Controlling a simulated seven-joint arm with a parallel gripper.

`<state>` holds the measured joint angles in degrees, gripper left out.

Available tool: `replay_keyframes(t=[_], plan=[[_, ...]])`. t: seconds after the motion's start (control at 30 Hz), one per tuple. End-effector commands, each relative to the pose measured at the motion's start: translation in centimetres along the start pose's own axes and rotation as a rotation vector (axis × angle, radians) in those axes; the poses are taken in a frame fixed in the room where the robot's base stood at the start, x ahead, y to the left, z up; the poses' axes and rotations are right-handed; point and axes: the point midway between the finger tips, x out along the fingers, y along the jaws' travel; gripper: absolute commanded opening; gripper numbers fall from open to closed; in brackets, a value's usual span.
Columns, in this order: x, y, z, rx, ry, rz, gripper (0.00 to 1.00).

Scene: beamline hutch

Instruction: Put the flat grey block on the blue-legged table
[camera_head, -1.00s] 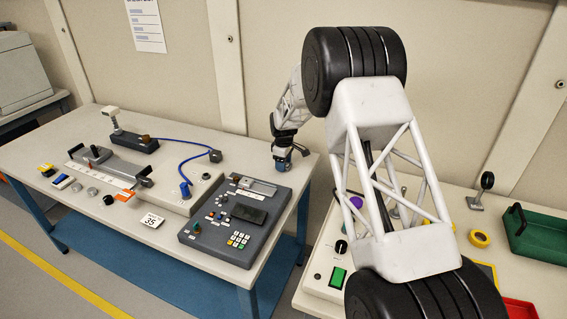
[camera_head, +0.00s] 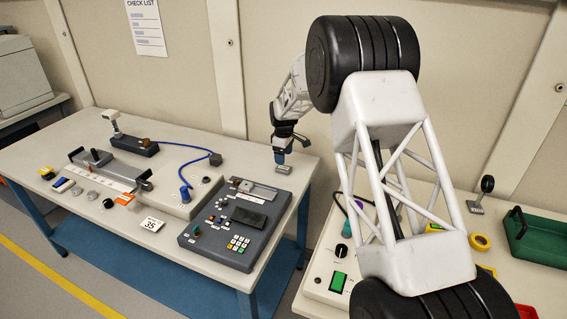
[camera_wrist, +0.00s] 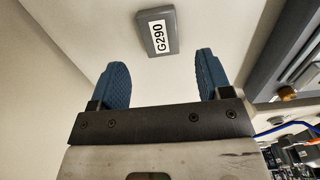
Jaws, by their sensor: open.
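The flat grey block (camera_head: 283,169) lies on the white top of the blue-legged table (camera_head: 232,158), near its back right corner. In the wrist view the grey block (camera_wrist: 147,38) has a white label reading G290 and lies flat just beyond the fingertips. My gripper (camera_head: 279,158) is right above the block in the head view. In the wrist view my gripper (camera_wrist: 162,62) shows two blue fingers spread apart with nothing between them, clear of the block.
A dark control panel (camera_head: 208,233) with a keypad stands on the same table, left of the block. A rail fixture (camera_head: 110,170) and a blue cable (camera_head: 180,160) lie farther left. A second table at right holds a green tray (camera_head: 540,240).

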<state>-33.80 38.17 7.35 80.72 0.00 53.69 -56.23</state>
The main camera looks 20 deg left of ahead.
Motion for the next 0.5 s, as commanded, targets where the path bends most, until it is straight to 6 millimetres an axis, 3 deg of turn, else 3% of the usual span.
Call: replay_keyframes(t=[0.2, 0.5], plan=[[-3.6, 0.0, 0.0, 0.000, 0.001, 0.001, 0.72], [-6.2, 0.0, 0.0, 0.000, -0.001, -0.001, 0.72]])
